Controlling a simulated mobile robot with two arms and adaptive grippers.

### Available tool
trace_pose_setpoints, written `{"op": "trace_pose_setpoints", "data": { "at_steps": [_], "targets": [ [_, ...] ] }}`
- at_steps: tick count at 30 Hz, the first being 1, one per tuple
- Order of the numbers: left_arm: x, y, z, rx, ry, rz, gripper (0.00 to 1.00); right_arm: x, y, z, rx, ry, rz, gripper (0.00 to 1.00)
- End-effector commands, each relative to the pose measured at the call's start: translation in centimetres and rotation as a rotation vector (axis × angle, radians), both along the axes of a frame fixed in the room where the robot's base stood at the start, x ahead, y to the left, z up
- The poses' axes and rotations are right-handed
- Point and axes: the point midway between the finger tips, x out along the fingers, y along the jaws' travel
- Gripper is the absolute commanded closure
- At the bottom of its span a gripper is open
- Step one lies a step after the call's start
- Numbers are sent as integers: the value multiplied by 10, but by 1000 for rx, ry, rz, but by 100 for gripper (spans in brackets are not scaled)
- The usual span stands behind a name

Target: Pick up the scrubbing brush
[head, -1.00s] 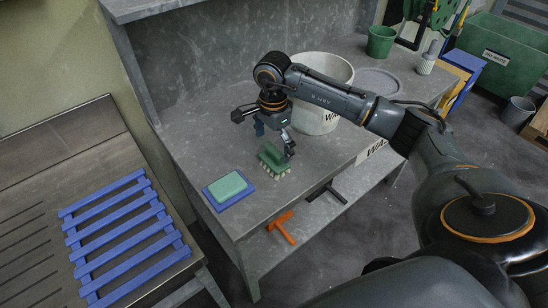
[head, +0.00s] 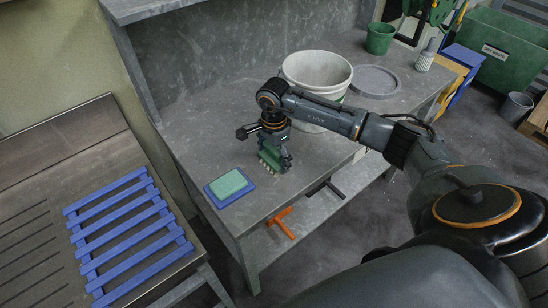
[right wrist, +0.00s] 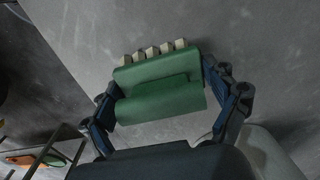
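The scrubbing brush has a green block and grip with pale bristle tufts. It shows in the head view (head: 268,158) at the front part of the grey bench, partly covered by my right gripper (head: 275,158). In the right wrist view the brush (right wrist: 160,90) lies between the two fingers of my right gripper (right wrist: 162,85), one at each end. Both fingertips appear to touch its ends, so the gripper looks shut on it. I cannot tell whether the bristles are off the bench. My left gripper is not in view.
A light green sponge on a blue tray (head: 210,196) lies just left of the brush. A white bucket (head: 316,72) stands behind my right arm. A grey round lid (head: 375,82) and green pail (head: 380,38) are farther back. The bench's front edge is close.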

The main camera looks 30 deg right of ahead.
Motion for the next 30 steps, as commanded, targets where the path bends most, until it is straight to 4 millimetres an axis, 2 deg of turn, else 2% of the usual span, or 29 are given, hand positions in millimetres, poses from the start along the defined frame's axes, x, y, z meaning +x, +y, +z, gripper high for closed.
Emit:
{"op": "trace_pose_setpoints", "data": {
  "at_steps": [1,2,13,17,20,27,30],
  "targets": [
    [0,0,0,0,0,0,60,0,0,0,0,2,0,41],
    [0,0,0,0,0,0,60,0,0,0,0,2,0,47],
    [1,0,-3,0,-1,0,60,0,0,3,0,0,0,47],
    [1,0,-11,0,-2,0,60,0,-1,14,-2,-2,0,47],
    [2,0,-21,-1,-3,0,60,0,1,32,-2,-6,2,47],
    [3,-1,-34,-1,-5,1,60,-25,44,89,1,-7,7,47],
    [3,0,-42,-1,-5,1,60,-40,66,99,-1,-3,9,47]
  ]
}}
